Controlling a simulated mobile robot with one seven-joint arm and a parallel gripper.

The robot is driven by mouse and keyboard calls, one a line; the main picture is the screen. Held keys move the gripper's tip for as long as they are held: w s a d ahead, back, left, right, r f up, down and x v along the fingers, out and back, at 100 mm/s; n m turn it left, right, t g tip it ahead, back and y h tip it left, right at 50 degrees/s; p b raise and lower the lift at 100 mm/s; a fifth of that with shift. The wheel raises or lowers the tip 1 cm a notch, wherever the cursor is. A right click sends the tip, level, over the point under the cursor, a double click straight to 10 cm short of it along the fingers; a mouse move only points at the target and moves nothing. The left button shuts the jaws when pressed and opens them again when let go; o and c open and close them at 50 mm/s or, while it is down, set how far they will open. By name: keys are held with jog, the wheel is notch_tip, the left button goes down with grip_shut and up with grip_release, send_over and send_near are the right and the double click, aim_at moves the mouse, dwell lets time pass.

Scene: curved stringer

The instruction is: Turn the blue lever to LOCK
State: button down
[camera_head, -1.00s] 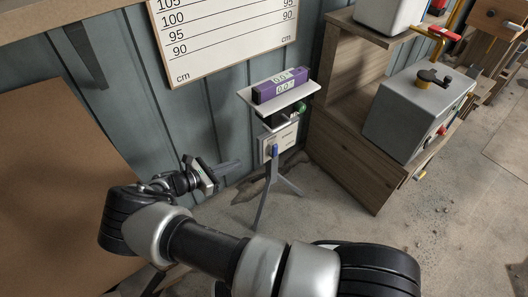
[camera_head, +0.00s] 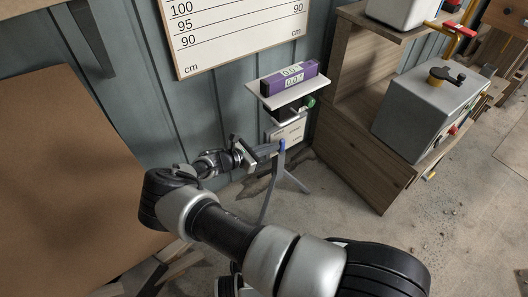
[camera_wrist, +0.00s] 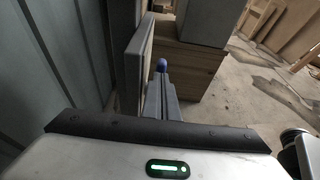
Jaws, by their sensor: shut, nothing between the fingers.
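The blue lever (camera_head: 282,145) shows as a small blue tip in front of a pale panel (camera_head: 292,131) on a stand below a white shelf. In the wrist view the blue lever (camera_wrist: 162,65) is a rounded blue knob just beyond my fingers. My gripper (camera_head: 276,150) is shut and empty, reaching from the left with its fingertips right beside the lever. In the wrist view my gripper (camera_wrist: 161,80) lines up with the knob, and I cannot tell whether they touch. The lever's lower part is hidden by my fingers, and the panel lettering is too small to read.
A purple level with a readout (camera_head: 290,76) lies on the white shelf (camera_head: 266,97), with a green knob (camera_head: 310,102) below. A wooden cabinet (camera_head: 345,160) bearing a grey box (camera_head: 420,115) stands to the right. The wall is close behind.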

aim_at(284, 139)
jog(key=shift+d+r, duration=0.1)
jog(key=shift+r, duration=0.05)
dwell(0.3)
jog(key=shift+w+d+r+p, duration=0.1)
jog(key=shift+w+d+p, duration=0.05)
jog(key=shift+p, duration=0.45)
jog(key=shift+y, duration=0.3)
jog(key=y+p, duration=0.1)
jog(key=d+r+g+p, duration=0.1)
jog(key=shift+w+d+r+y+p, duration=0.1)
jog(key=shift+w+y+p, duration=0.25)
jog(key=shift+y, duration=0.05)
jog(key=shift+w+d, duration=0.1)
jog(key=shift+d, duration=0.15)
jog(key=shift+w+d+b, duration=0.35)
jog(key=shift+w+d, duration=0.1)
jog(key=shift+d, duration=0.3)
jog(key=shift+w+d+b, duration=0.35)
jog(key=shift+w+d, duration=0.05)
jog(key=shift+d, duration=0.3)
jog(key=shift+w+d+b, duration=0.5)
jog(key=shift+d+b, duration=0.05)
jog(key=shift+d, duration=0.25)
jog(key=shift+d+f, duration=0.1)
jog(key=shift+f, duration=0.1)
